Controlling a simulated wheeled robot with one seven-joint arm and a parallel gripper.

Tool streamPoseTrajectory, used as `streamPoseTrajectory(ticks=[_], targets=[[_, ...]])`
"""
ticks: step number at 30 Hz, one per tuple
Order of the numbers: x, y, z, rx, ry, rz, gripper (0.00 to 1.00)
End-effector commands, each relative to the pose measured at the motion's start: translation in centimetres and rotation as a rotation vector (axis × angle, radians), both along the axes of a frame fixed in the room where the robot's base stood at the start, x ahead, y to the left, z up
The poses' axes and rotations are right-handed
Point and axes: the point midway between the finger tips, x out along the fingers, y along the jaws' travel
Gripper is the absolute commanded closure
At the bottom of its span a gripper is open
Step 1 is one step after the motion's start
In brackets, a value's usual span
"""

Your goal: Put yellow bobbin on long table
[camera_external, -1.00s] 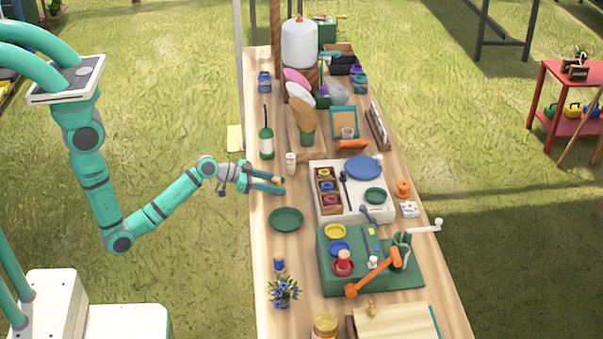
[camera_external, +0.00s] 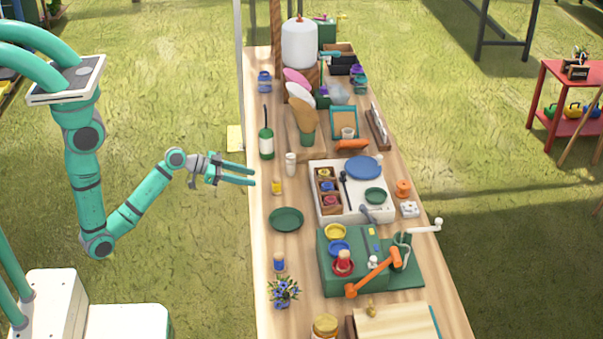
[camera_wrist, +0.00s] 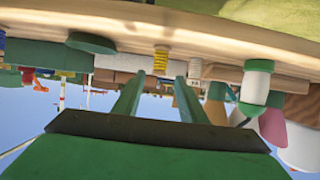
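The yellow bobbin (camera_external: 277,188) stands upright on the long table (camera_external: 262,215), near its left edge, between the white cup and the dark green plate. In the wrist view the bobbin (camera_wrist: 160,60) shows beyond and between my fingertips, its ribbed yellow side visible. My gripper (camera_external: 254,177) is open and empty, just left of the bobbin around the table's left edge, and does not touch it. The wrist view, which looks upside down, also shows the two green fingers (camera_wrist: 158,78) spread apart with nothing between them.
The dark green plate (camera_external: 286,220) lies below the bobbin in the picture. A white cup (camera_external: 291,164) and a green bottle (camera_external: 266,143) stand above it. A white tray (camera_external: 330,213) with a wooden box of bobbins (camera_external: 317,190) lies to the right.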

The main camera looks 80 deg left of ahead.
Motion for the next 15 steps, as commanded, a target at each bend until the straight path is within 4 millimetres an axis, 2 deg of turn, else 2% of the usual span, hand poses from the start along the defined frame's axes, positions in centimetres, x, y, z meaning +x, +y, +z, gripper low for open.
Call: streamPoseTrajectory(ticks=[8, 11, 15], targets=[[-1.0, 0.0, 0.4, 0.000, 0.000, 0.001, 0.62], [-1.4, -0.5, -0.4, -0.004, 0.006, 0.010, 0.62], [-3.2, -2.2, -2.6, -0.015, 0.017, 0.047, 0.62]])
